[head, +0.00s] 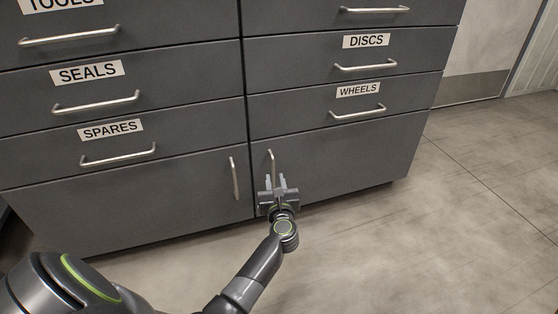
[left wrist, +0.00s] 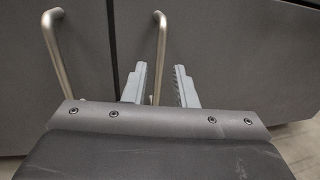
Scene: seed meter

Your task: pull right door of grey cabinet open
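The grey cabinet's right door (head: 345,160) is closed, flush with the front. Its upright metal handle (head: 272,164) is near the door's left edge. My left gripper (head: 275,181) is at the lower part of this handle, fingers pointing at the door. In the left wrist view the fingers of my left gripper (left wrist: 160,84) are apart, and the right door's handle (left wrist: 160,45) shows in the gap, closer to the left finger. I cannot tell whether it touches a finger. The handle's lower end is hidden. My right gripper is not in view.
The left door (head: 140,200) is closed; its upright handle (head: 234,178) stands just left of my gripper. Labelled drawers with bar handles, such as the WHEELS drawer (head: 290,115), are shut above. The floor (head: 420,240) in front and to the right is clear.

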